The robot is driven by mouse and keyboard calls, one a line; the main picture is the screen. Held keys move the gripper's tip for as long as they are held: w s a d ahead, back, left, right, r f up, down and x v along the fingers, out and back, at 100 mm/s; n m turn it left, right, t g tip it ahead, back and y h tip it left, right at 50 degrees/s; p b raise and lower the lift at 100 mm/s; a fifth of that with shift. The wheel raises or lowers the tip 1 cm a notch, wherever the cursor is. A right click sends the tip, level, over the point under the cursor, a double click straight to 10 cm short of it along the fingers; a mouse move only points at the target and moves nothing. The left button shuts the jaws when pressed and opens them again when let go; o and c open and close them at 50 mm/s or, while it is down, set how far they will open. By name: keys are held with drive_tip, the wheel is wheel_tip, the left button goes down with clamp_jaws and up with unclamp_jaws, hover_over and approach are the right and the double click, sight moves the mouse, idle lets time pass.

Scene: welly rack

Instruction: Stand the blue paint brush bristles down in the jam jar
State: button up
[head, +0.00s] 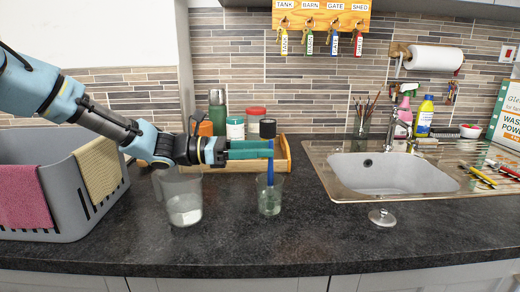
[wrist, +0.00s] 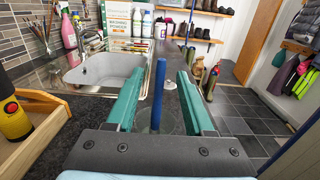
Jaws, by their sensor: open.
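The blue paint brush (head: 270,172) stands nearly upright in the glass jam jar (head: 270,203), handle up and lower end inside the jar. The bristles are too unclear to make out through the glass. My gripper (head: 262,149) reaches in from the left above the jar, with its teal fingers level with the upper handle. In the wrist view my gripper (wrist: 158,85) is open, and the blue handle (wrist: 158,95) stands between the two fingers with gaps on both sides. The jar shows only faintly below the handle there.
A clear jug (head: 182,198) stands left of the jar, under my arm. Behind is a wooden tray (head: 225,166) with several containers, including a yellow, black-lidded one (wrist: 13,118). The sink (head: 385,175) and a metal plug (head: 382,217) are to the right. The front counter is clear.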

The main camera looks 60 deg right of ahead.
drive_tip(key=b+v, duration=0.2)
drive_tip(key=v, duration=0.8)
drive_tip(key=shift+w+a, duration=0.2)
drive_tip(key=shift+w, duration=0.15)
drive_tip(key=shift+s, duration=0.1)
idle(0.6)
